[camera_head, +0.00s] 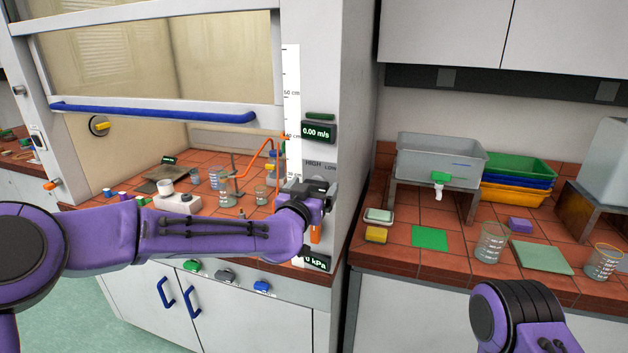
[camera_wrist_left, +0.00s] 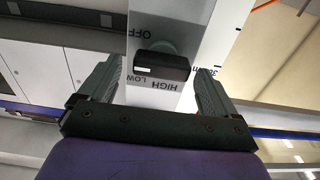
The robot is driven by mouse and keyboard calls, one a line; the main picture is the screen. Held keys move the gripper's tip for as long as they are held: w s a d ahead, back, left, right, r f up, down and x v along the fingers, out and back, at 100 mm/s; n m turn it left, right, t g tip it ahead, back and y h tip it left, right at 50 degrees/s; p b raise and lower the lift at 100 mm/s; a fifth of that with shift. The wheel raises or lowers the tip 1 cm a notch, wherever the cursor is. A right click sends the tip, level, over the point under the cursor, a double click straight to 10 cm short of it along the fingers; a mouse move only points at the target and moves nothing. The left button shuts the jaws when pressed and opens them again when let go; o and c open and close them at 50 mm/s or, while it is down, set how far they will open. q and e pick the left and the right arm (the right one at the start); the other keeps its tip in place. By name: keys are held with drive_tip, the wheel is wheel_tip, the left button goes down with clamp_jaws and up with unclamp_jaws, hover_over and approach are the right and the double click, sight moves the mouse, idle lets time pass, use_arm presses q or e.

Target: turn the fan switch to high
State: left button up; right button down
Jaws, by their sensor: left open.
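The fan switch (camera_wrist_left: 160,66) is a dark bar-shaped knob on a pale panel, with a small white mark near its left end in the left wrist view. The labels OFF, LOW and HIGH are printed around it; I cannot tell surely which one it points at. My left gripper (camera_head: 318,190) is at the fume hood's right post, over the switch panel, and hides the knob in the head view. In the left wrist view, its open fingers (camera_wrist_left: 159,75) stand either side of the knob, with gaps visible. My right gripper is out of view.
Above the switch, a display (camera_head: 318,131) reads 0.00 m/s. A kPa display (camera_head: 316,262) sits below my left gripper. The hood sash has a blue handle (camera_head: 150,112). Beakers and an orange tube (camera_head: 262,150) stand inside. The right bench holds a grey tank (camera_head: 440,155) and glassware.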

use_arm(q)
drive_tip(key=shift+w, duration=0.3)
drive_tip(key=c, duration=1.1)
drive_tip(key=shift+o, duration=0.2)
